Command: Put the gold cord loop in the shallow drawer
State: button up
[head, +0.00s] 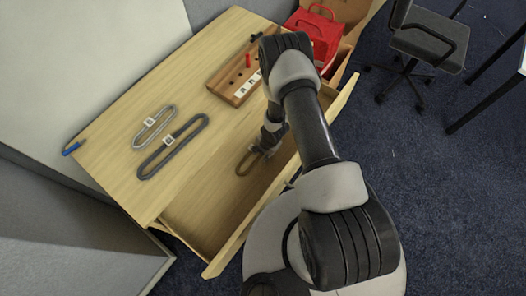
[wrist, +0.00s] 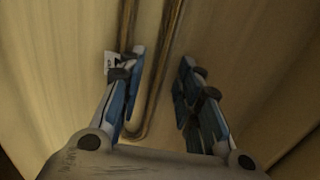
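The gold cord loop (head: 245,164) lies inside the open shallow drawer (head: 205,218), on its wooden floor. My gripper (head: 262,150) is low in the drawer at the loop's right end, partly hidden by my arm. In the wrist view the fingers of my gripper (wrist: 160,88) are spread apart with a clear gap. The rounded end and long sides of the loop (wrist: 152,88) show between them, and a white tag (wrist: 110,63) sits beside the left finger. The loop appears free of the fingers' grip, though whether the left finger touches it is unclear.
On the tabletop (head: 110,165) lie a grey loop (head: 142,138) and a larger dark loop (head: 153,166), both tagged. A blue marker (head: 72,149) is at the left corner.

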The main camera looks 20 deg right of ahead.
jog(key=d+r+m+t+h+p, duration=0.15)
jog(key=r+m, duration=0.45)
jog(key=r, duration=1.7)
jog(key=d+r+m+h+p, duration=0.1)
jog(key=d+r+m+p, duration=0.35)
jog(key=r, duration=1.85)
jog(key=s+a+r+m+b, duration=0.1)
jog(key=s+a+r+m, duration=0.2)
jog(key=s+r+m, duration=0.4)
jog(key=s+a+r+m+t+y+b, duration=0.1)
jog(key=s+a+r+m, duration=0.2)
jog(key=s+r+m, duration=0.4)
jog(key=s+r, duration=0.2)
jog(key=s, duration=0.5)
jog(key=shift+a+m, duration=0.2)
jog(key=shift+m, duration=0.15)
jog(key=shift+w, duration=0.1)
